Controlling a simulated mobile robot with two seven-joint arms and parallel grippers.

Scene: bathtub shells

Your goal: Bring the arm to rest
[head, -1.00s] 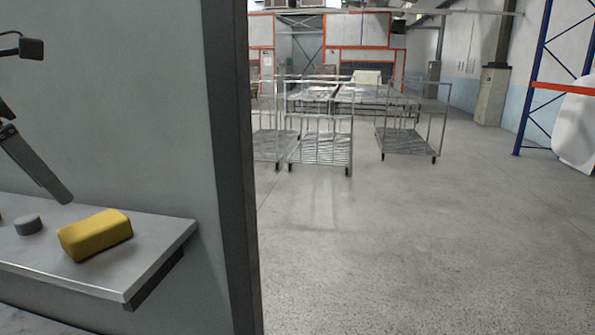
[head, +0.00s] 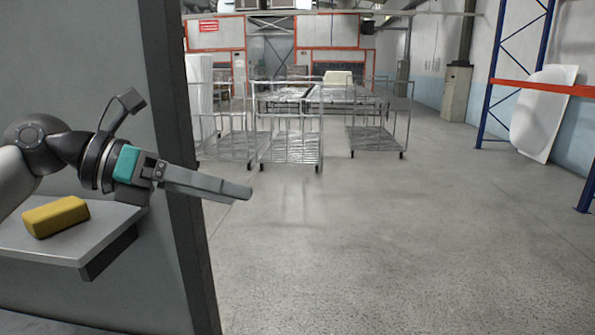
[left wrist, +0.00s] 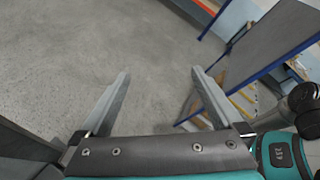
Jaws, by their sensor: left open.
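My left arm comes in from the left in the head view. Its gripper (head: 245,193) points right, past the edge of a grey wall panel and over bare floor. In the left wrist view the two fingers of the gripper (left wrist: 160,85) stand wide apart. Nothing is between them but grey floor further off. My right gripper is not in either view.
A yellow block (head: 55,216) lies on a metal shelf (head: 95,244) below my left arm. The grey panel's dark edge (head: 180,200) stands close by. Wire trolleys (head: 290,135) stand further back. A white shell (head: 540,115) leans by a blue rack at right. Open floor lies ahead.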

